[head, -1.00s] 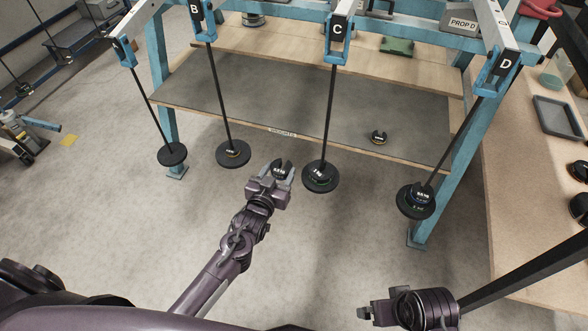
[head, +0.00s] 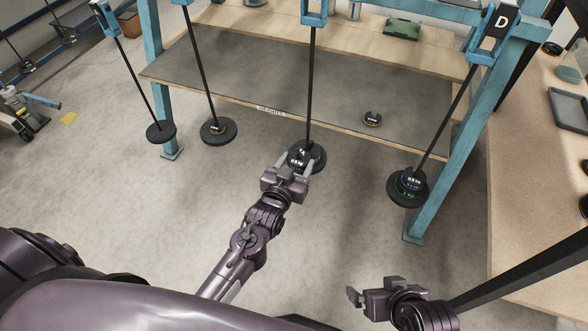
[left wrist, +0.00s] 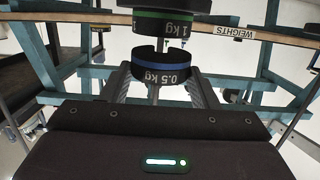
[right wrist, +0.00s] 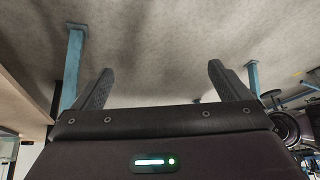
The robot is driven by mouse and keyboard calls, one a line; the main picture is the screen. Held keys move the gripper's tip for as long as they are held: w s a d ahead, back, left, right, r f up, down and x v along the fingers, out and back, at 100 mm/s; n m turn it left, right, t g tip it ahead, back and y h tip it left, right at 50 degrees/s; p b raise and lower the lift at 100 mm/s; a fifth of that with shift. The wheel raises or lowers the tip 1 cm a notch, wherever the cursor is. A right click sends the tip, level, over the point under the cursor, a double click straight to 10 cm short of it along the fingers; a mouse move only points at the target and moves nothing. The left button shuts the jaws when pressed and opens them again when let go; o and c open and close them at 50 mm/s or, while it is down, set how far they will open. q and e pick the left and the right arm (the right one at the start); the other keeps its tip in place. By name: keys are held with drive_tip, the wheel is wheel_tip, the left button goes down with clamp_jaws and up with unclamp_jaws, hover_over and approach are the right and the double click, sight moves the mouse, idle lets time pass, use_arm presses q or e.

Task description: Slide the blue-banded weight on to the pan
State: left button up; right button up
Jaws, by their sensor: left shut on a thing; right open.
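My left gripper (head: 291,164) is shut on the blue-banded 0.5 kg weight (left wrist: 166,68), a black slotted disc. In the head view it is at the hanging rod (head: 310,85) of the third lever, over its pan (head: 319,160). In the left wrist view the green-banded 1 kg weight (left wrist: 161,25) appears just above the blue-banded one in the picture. The gripper hides much of the pan. My right gripper (head: 362,298) is open and empty, away from the levers.
Other hanging pans are at the left (head: 161,132), centre left (head: 218,130) and right, under lever D (head: 407,188); the right one carries weights. A loose weight (head: 372,118) lies on the grey shelf (head: 260,75). A blue post (head: 436,175) stands right. Open floor lies in front.

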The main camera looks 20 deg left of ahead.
sight(307, 144)
use_arm(q)
drive_tip(key=shift+w+b, duration=0.45)
drive_tip(key=shift+w, duration=0.3)
drive_tip(key=shift+w+r, duration=0.2)
use_arm(e)
drive_tip(key=shift+w+a+r+t+y, duration=0.4)
drive_tip(key=shift+w+a+r+t, duration=0.35)
drive_tip(key=shift+w, duration=0.1)
use_arm(q)
drive_tip(key=shift+w, duration=0.2)
drive_tip(key=shift+w+f, duration=0.1)
drive_tip(key=shift+w, duration=0.55)
use_arm(e)
drive_tip(key=shift+f, duration=0.2)
use_arm(q)
drive_tip(key=shift+w, duration=0.35)
use_arm(e)
drive_tip(key=shift+f, duration=0.1)
use_arm(q)
drive_tip(key=shift+w+d, duration=0.1)
drive_tip(key=shift+w, duration=0.9)
use_arm(e)
drive_tip(key=shift+f, duration=0.15)
use_arm(q)
drive_tip(key=shift+f+b, duration=0.35)
drive_tip(key=shift+f, duration=0.05)
use_arm(e)
drive_tip(key=shift+f, duration=0.15)
